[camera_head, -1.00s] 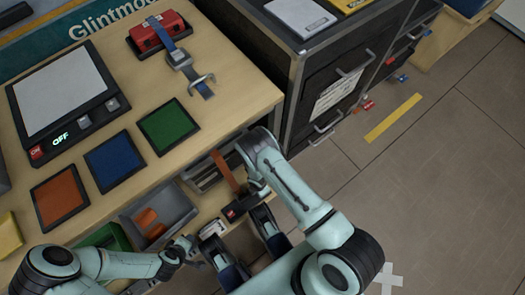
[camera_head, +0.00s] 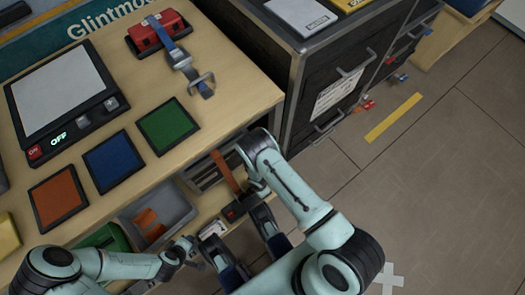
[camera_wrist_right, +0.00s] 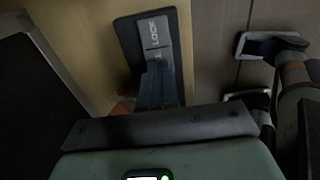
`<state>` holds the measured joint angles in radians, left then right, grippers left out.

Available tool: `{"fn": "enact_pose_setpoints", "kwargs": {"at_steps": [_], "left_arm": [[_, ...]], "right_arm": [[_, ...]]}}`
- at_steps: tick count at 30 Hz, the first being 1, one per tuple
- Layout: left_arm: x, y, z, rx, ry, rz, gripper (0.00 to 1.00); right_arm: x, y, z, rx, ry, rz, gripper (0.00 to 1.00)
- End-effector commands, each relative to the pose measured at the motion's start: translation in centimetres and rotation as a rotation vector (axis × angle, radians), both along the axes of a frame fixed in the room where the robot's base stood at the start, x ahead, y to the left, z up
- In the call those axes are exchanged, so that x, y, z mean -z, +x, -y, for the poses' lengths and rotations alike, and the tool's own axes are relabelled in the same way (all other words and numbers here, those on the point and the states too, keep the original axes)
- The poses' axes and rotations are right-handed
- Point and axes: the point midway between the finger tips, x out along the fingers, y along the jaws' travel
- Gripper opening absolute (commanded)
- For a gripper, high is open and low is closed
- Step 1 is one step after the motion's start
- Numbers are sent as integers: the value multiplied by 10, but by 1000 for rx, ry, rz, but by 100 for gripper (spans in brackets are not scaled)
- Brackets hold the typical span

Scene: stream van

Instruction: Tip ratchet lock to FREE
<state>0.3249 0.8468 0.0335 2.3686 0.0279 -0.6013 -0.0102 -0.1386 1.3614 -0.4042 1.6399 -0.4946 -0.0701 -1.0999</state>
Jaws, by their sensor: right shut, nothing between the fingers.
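The ratchet lock (camera_head: 236,210) is a small dark block at the lower shelf's edge, at the end of an orange strap (camera_head: 225,171). In the right wrist view it is a dark plate with a grey lever (camera_wrist_right: 154,32) marked LOCK. My right gripper (camera_wrist_right: 160,76) is shut and empty, its fingers over the lower part of the lever; I cannot tell whether they touch it. In the head view my right wrist hides part of the lock. My left gripper (camera_head: 187,244) is left of the lock, low by the shelf; its finger opening is too small to tell.
A grey bin (camera_head: 187,208) with orange pieces and a green bin (camera_head: 112,238) stand left of the lock. The bench top (camera_head: 232,80) above carries a scale, coloured pads and a red ratchet strap. A dark cabinet (camera_head: 335,60) stands to the right, with open floor beside it.

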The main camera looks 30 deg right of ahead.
Motion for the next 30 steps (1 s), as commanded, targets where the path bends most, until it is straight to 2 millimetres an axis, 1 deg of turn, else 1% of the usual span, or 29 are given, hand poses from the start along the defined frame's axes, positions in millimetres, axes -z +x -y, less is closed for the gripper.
{"fn": "enact_pose_setpoints", "kwargs": {"at_steps": [26, 30], "left_arm": [[12, 1, 0, 0, -1, -3, 43], [9, 1, 0, 0, 0, -2, 43]], "right_arm": [[14, 0, 0, 0, -1, 0, 0], [11, 0, 0, 0, -1, 1, 0]]}}
